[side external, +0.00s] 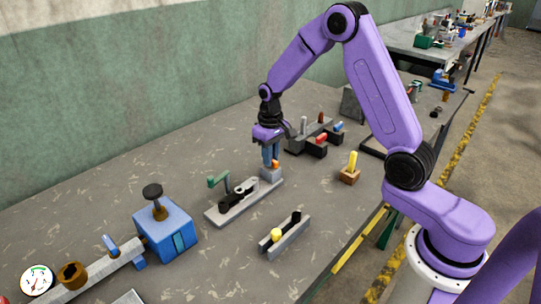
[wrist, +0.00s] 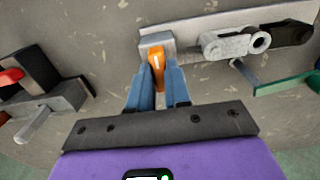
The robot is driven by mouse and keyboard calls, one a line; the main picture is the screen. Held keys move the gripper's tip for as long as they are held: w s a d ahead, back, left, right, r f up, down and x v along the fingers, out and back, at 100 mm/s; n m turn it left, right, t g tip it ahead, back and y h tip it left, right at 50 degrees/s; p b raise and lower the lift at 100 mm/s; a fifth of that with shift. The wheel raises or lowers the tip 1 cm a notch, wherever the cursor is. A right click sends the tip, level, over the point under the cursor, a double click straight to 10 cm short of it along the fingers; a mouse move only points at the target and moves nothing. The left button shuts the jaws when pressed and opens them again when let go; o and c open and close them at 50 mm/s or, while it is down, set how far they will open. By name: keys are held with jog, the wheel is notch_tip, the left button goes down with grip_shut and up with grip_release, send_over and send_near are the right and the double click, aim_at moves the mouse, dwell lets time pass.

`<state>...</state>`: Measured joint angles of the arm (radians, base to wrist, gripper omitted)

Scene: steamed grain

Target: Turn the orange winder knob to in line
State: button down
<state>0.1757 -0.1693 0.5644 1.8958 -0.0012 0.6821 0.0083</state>
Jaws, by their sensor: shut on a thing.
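The orange winder knob (wrist: 156,60) shows in the wrist view between my gripper's blue fingers, at the left end of a grey bar-shaped device. In the side external view the knob (side external: 275,164) is a small orange patch under the fingers, on a grey block at the device's far end. My gripper (wrist: 158,88) is shut on the knob, pointing down from above; it also shows in the side external view (side external: 271,160). The fingers hide part of the knob.
A black-and-grey fixture with a red knob (side external: 321,138) stands behind my gripper. A yellow lever on a brown block (side external: 349,175) is to the right. A grey rail with a yellow ball (side external: 277,235) lies in front. A blue box (side external: 168,235) stands at left. Bare table lies between them.

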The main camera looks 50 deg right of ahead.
jog(key=c, duration=1.1)
grip_release()
notch_tip(320, 180, up, 18)
jog(key=shift+f, duration=0.25)
jog(key=s+a+f+n, duration=0.2)
jog(key=s+a+n, duration=0.3)
jog(key=s, duration=0.7)
jog(key=s+a+f+n, duration=0.2)
jog(key=s+a+n, duration=0.3)
jog(key=s, duration=0.6)
jog(key=s+f+n, duration=0.1)
jog(key=s, duration=0.2)
jog(key=s+d+n, duration=0.1)
jog(key=s, duration=0.3)
jog(key=s+d+f, duration=0.1)
jog(key=s, duration=0.2)
jog(key=shift+s+f+n, duration=0.3)
jog(key=shift+s+n, duration=0.05)
jog(key=shift+n, duration=0.05)
